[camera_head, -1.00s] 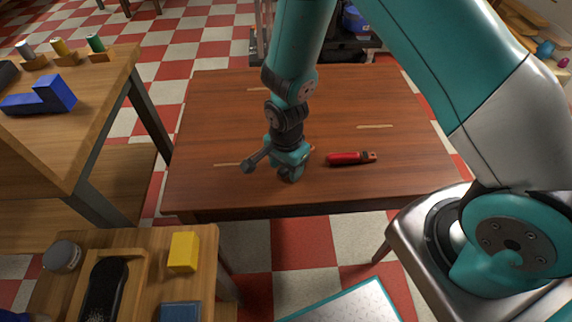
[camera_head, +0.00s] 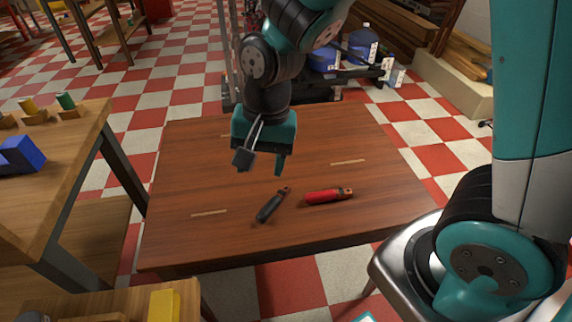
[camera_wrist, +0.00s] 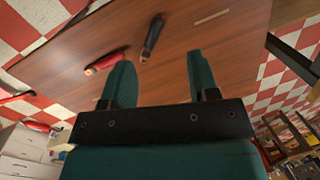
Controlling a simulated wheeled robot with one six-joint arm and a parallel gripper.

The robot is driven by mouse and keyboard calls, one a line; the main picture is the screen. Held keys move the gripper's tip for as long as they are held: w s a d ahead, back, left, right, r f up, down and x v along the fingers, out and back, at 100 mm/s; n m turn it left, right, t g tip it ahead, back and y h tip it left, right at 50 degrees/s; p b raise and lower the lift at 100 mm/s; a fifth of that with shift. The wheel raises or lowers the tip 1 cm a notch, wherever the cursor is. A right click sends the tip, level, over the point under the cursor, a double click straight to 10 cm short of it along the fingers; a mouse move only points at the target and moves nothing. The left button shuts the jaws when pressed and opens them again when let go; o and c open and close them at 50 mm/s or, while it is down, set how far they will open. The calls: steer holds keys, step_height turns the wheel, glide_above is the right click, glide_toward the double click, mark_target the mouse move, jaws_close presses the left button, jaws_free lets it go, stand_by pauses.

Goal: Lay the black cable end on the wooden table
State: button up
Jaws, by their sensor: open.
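The black cable end (camera_head: 270,205) lies on the wooden table (camera_head: 180,160), left of the red cable end (camera_head: 329,196) and apart from it. Both also show in the wrist view, the black one (camera_wrist: 151,39) and the red one (camera_wrist: 104,61). My gripper (camera_head: 262,162) is above the table, beyond the cable ends in the head view. Its two teal fingers are spread apart and nothing is between them in the wrist view (camera_wrist: 160,83).
A wooden bench (camera_head: 75,135) with a blue block (camera_head: 22,154) stands at the left. A yellow block (camera_head: 163,305) shows at the bottom edge. Blue-labelled jugs (camera_head: 362,42) stand behind the table. The table's right and left parts are clear.

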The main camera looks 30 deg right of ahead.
steer(key=s+r+n+y, duration=0.2)
steer(key=s+r+n, duration=0.8)
steer(key=s+n, duration=0.2)
steer(key=shift+s+a+r+n, duration=0.25)
steer(key=shift+a+n, duration=0.05)
steer(key=shift+n, duration=0.2)
step_height(320, 180, up, 4)
steer(key=p, duration=0.3)
steer(key=shift+p, duration=0.4)
